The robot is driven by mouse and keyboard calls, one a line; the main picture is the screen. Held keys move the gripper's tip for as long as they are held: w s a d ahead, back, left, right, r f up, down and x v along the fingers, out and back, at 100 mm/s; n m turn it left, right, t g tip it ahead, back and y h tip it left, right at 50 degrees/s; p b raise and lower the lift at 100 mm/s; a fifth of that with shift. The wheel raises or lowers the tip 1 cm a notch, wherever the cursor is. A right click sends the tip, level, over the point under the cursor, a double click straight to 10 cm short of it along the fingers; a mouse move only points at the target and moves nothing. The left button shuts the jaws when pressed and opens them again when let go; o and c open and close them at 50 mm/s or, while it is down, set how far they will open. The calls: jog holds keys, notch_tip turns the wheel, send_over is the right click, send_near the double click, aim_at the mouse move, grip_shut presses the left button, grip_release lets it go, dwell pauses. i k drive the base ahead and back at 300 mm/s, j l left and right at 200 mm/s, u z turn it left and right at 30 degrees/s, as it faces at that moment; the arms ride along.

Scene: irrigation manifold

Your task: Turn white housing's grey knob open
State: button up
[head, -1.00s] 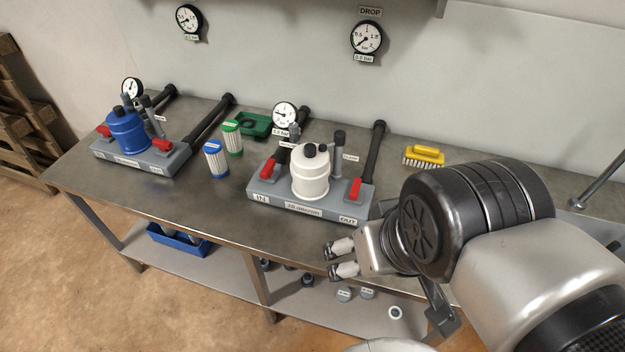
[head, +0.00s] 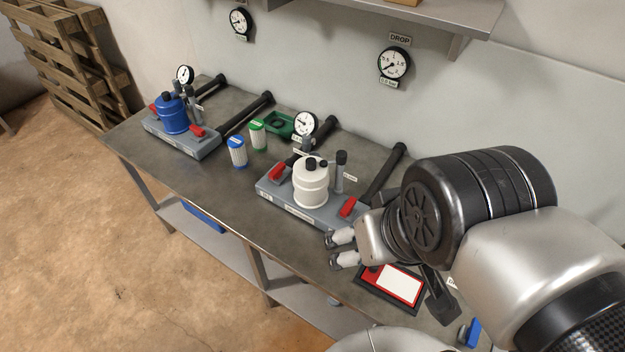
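The white housing (head: 311,188) stands upright on a grey manifold block (head: 285,203) on the bench. Dark caps (head: 311,163) sit on its top. A grey knob (head: 307,142) shows just behind it, partly hidden. A grey post with a dark top (head: 340,172) stands to its right. Which way the knob is turned is too small to tell. Red lever handles (head: 348,206) sit at both ends of the block. My gripper (head: 333,250) is open and empty, in front of and below the block's right end in the picture, apart from the housing and knob.
A blue housing (head: 172,115) on a similar block stands at the far left. Blue-topped (head: 237,152) and green-topped (head: 258,135) cartridges stand between the blocks. Gauges (head: 394,62) hang on the wall; a shelf (head: 455,18) overhangs.

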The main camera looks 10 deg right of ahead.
aim_at(306, 138)
jog(key=i+j, duration=0.4)
jog(key=i+j+u, duration=0.1)
jog(key=i+j, duration=0.3)
jog(key=j, duration=0.25)
